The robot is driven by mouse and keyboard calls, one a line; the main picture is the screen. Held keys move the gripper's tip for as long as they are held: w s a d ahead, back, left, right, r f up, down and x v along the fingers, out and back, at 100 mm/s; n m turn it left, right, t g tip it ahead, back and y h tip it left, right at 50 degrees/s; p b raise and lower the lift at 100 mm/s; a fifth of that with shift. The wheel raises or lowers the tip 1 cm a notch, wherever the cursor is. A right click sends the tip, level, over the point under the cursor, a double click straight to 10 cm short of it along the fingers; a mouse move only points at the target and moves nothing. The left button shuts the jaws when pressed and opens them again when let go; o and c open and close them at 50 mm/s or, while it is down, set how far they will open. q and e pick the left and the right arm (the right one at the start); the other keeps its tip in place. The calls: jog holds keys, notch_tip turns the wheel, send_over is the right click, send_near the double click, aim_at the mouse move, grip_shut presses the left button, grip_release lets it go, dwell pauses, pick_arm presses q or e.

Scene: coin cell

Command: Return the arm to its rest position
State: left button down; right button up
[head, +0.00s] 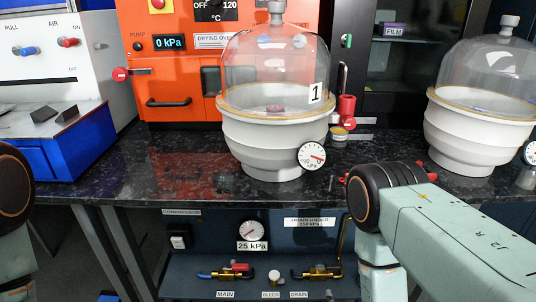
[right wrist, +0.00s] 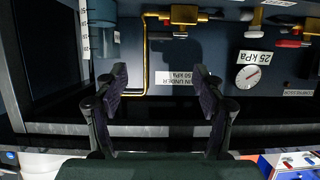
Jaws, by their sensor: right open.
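My right arm (head: 440,225) is bent at the lower right of the head view, its dark joint in front of the bench's front edge. My right gripper (right wrist: 161,82) shows in the right wrist view with its two dark pads wide apart and nothing between them. It faces the panel under the bench, which appears upside down there. In the head view I cannot make out its fingers. Of my left arm (head: 14,215), only a part shows at the left edge; its gripper is out of view.
The dark speckled bench (head: 180,160) carries a domed white vessel (head: 275,135) marked 1, another domed vessel (head: 475,135) at right, an orange drying oven (head: 175,80) and a blue-and-white machine (head: 60,140). Below are a pressure gauge (head: 252,231) and brass valves (head: 318,272).

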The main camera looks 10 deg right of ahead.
jog(key=s+a+f+n+g+y, duration=0.1)
jog(key=s+f+g, duration=0.3)
jog(key=s, duration=0.2)
jog(key=s+a+f+g+y, duration=0.1)
jog(key=s+a+f+g, duration=0.1)
jog(key=s+f+g, duration=0.3)
pick_arm(q)
notch_tip(320, 180, up, 2)
jog(key=shift+r+p, duration=0.2)
jog(key=shift+p, duration=1)
pick_arm(e)
jog(key=s+a+r+n+g+y, duration=0.1)
jog(key=s+a+r+g, duration=0.2)
jog(key=s+r, duration=0.5)
jog(key=s+g, duration=0.1)
jog(key=s, duration=0.2)
jog(key=shift+s+r, duration=0.2)
jog(key=shift+r, duration=0.2)
pick_arm(q)
jog(key=c, duration=2.1)
grip_release()
